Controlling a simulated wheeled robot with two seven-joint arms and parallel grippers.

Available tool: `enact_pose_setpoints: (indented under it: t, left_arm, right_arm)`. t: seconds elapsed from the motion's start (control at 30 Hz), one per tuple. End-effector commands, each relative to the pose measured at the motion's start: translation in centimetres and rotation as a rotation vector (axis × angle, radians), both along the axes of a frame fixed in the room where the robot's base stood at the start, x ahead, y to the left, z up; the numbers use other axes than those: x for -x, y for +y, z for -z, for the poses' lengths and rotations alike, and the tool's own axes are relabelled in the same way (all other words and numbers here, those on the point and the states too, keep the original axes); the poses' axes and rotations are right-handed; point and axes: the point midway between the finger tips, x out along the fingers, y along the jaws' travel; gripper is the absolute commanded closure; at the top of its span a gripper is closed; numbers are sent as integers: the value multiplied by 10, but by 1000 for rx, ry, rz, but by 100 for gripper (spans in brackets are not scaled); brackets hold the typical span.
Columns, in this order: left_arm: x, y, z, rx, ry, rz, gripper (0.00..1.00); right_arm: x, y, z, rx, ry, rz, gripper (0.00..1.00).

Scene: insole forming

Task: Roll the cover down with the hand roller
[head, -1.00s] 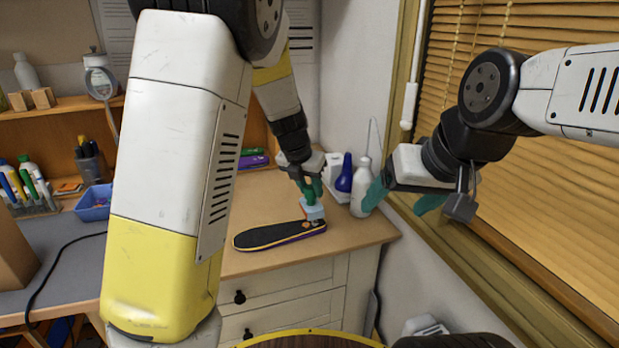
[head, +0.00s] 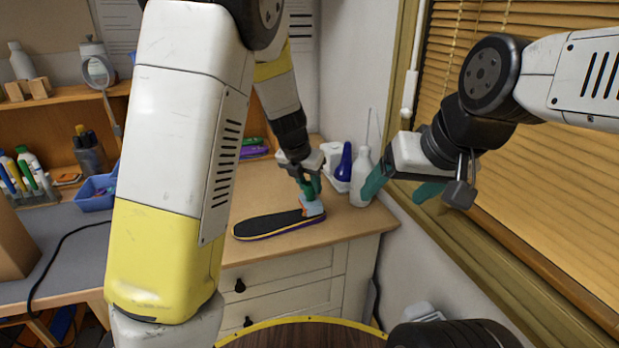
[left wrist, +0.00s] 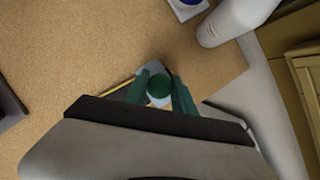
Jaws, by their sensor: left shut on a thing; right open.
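The insole (head: 270,222), with a black cover and a purple and yellow edge, lies flat on the wooden bench top near its front right corner. My left gripper (head: 311,190) points down over the insole's right end and is shut on the hand roller. The roller's light blue lower part (head: 313,208) is at the insole's right end; I cannot tell if it touches. In the left wrist view the round green handle top (left wrist: 159,87) sits between the fingers. My right gripper (head: 400,190) is open and empty, in the air right of the bench, by the window.
A blue bin (head: 95,195) stands at the left. The bench top left of the insole is mostly hidden by my left arm.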

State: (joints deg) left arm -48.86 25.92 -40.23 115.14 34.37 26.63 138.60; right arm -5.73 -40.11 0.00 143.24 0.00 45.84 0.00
Motion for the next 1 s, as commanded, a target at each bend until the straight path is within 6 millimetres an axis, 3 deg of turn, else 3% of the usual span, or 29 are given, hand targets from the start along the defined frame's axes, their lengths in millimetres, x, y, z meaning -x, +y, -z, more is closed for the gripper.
enact_pose_setpoints:
  t: [1.0]
  left_arm:
    - [0, 0, 11, -1, -1, 0, 100]
  right_arm:
    - [0, 0, 0, 0, 0, 0, 24]
